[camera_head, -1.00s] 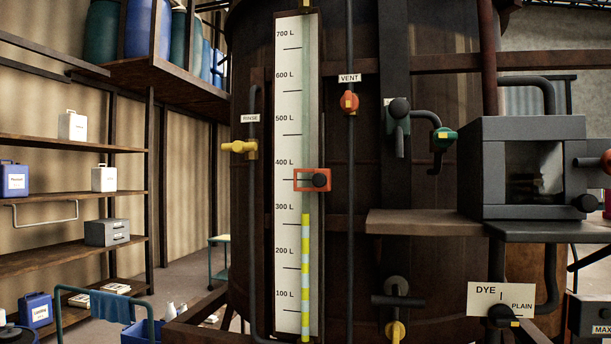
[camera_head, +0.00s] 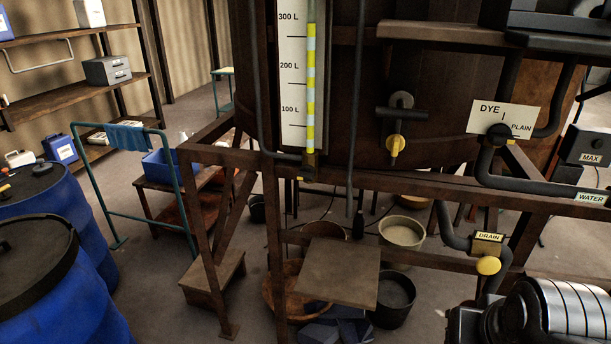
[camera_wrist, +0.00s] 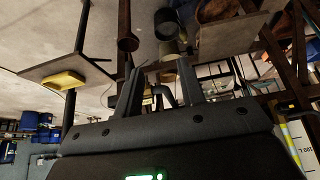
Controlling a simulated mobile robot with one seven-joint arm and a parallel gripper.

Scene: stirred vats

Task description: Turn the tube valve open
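The level tube (camera_head: 311,85), with yellow and pale blue bands, runs beside the white litre scale (camera_head: 292,80) on the dark vat. The scale (camera_wrist: 297,145) is at the lower right there, away from the fingers. My gripper's fingers do not show in the head view.
A yellow-handled tap (camera_head: 396,145), the DYE/PLAIN plate (camera_head: 503,118) and the DRAIN valve (camera_head: 488,265) lie to the right. A wooden frame beam (camera_head: 400,180) crosses below the vat. A stool (camera_head: 337,272), buckets and blue drums (camera_head: 40,270) stand lower down.

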